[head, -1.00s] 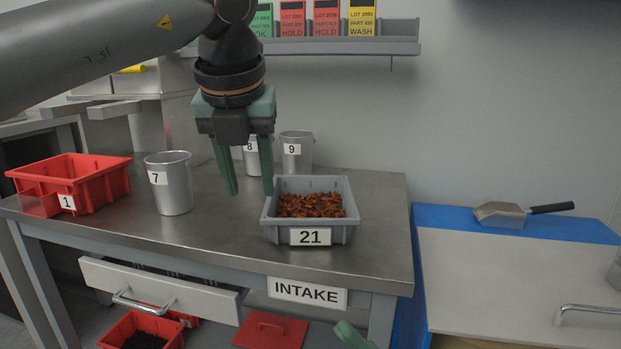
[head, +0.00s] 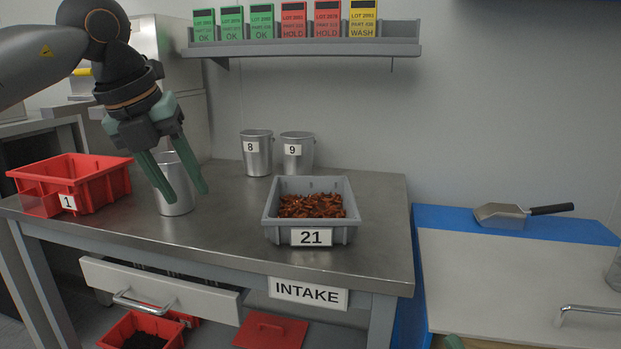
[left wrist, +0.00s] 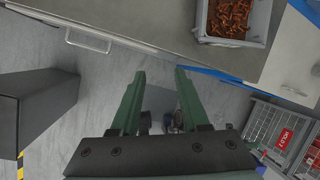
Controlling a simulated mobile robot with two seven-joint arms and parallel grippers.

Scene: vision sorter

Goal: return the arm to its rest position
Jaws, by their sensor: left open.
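My left gripper (head: 187,198) is open and empty in the head view. Its green fingers hang in front of the metal can 7, hiding part of the can (head: 177,207) and its label. In the left wrist view the same gripper (left wrist: 160,78) shows two green fingers apart with only floor between them. My left arm comes in from the upper left, above the table. A small green piece (head: 453,341) at the bottom edge of the head view may be part of my right gripper; its jaws cannot be made out.
The steel table (head: 235,240) carries a red bin 1 (head: 108,190), cans 8 (head: 257,152) and 9 (head: 297,153), and grey bin 21 (head: 312,235) with brown pieces. A shelf (head: 300,48) of lot cards is behind. A scoop (head: 503,215) lies at right. A drawer (head: 160,292) stands slightly open.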

